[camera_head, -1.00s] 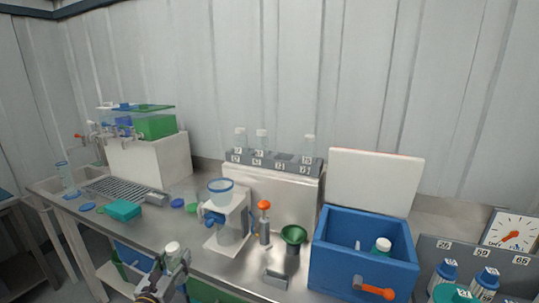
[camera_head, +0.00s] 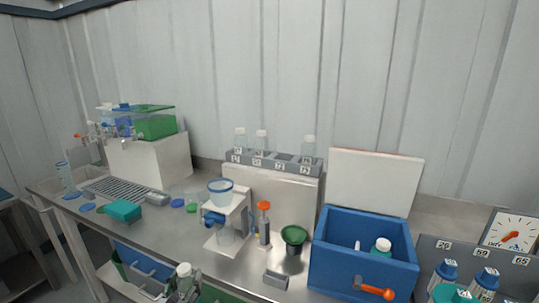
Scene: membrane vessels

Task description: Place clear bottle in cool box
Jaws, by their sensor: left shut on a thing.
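My left gripper (camera_head: 186,289) is at the bottom edge, in front of the bench, partly cut off by the frame. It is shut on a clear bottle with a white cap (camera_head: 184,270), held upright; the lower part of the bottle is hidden. The blue cool box (camera_head: 345,265) stands on the right of the bench, well to the right of the gripper. Its white lid (camera_head: 375,180) is open and upright at the back. A white-capped teal bottle (camera_head: 382,246) and a small pale upright item are inside it. My right gripper is not in view.
A filter stand (camera_head: 228,215), an orange-topped dispenser (camera_head: 264,222), a green funnel (camera_head: 293,236) and a grey block (camera_head: 276,279) stand between gripper and box. A rack (camera_head: 275,163) holds several clear bottles behind. Blue-capped bottles (camera_head: 487,277) stand at the far right.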

